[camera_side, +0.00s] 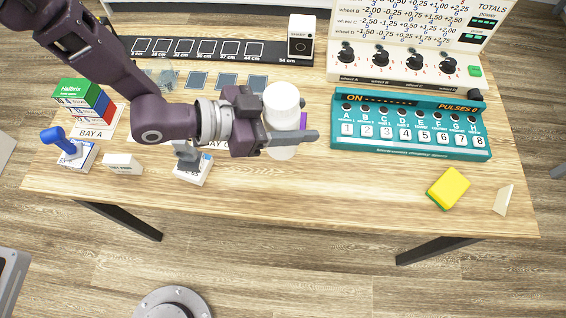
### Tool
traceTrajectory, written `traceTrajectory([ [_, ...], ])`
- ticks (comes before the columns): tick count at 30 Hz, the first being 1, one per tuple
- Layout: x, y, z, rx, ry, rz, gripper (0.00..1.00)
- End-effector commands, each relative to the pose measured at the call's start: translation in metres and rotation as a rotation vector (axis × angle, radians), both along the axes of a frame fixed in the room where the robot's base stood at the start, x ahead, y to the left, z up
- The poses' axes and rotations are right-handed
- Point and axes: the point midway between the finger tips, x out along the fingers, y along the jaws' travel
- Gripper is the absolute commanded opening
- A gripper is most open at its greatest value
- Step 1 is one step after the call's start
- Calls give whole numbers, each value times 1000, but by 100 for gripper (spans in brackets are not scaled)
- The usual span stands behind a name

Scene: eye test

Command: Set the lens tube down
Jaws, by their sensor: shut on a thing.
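The lens tube (282,97) is a white cylinder, seen from above near the middle of the wooden table (300,195). My gripper (284,128) is shut on it, with a finger on its near side and one largely hidden behind it. A pale lower part shows below the near finger. I cannot tell whether the tube touches the table or hangs above it. A small purple thing (303,120) shows just right of the tube, partly hidden.
A teal switch panel (410,150) stands to the right, with a dial board (400,77) behind it. A dark strip of square frames (205,50) lies at the back. Small boxes (85,100) and a blue-handled device (66,145) are left. A yellow sponge (448,188) lies front right. The front middle is clear.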

Motion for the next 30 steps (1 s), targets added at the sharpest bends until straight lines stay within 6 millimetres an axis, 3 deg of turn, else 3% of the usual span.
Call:
traceTrajectory([
  [4,-3,-1,-36,4,4,-7,8],
  [13,-2,-1,-91,1,2,-5,8],
  [25,-2,-1,-99,1,1,-3,8],
  [26,-2,-1,-100,1,0,-4,57],
  [29,-2,-1,-100,1,0,-4,77],
  [30,-2,-1,-99,1,0,-4,77],
])
